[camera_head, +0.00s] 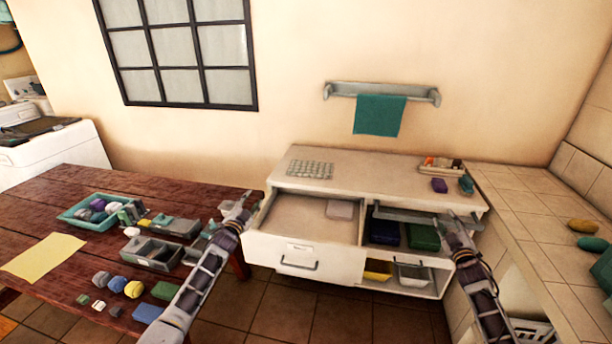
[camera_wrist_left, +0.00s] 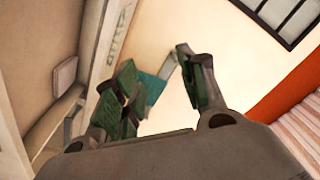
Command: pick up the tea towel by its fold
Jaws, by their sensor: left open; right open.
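The teal tea towel (camera_head: 379,115) hangs over the grey rail (camera_head: 345,90) on the wall, its fold along the rail. It also shows in the left wrist view (camera_wrist_left: 154,88), partly hidden behind a finger. My left gripper (camera_head: 243,204) is in front of the cabinet's left end, well below and left of the towel. In the left wrist view the fingers (camera_wrist_left: 156,62) are apart with nothing held between them. My right gripper (camera_head: 460,220) is open near the cabinet's right end, below and right of the towel. Neither gripper touches the towel.
A white cabinet (camera_head: 400,172) stands below the rail, with its left drawer (camera_head: 300,258) pulled out. A small tray (camera_head: 441,165) sits on its right end. A wooden table (camera_head: 60,195) with several small items is at left. A tiled counter (camera_head: 525,215) is at right.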

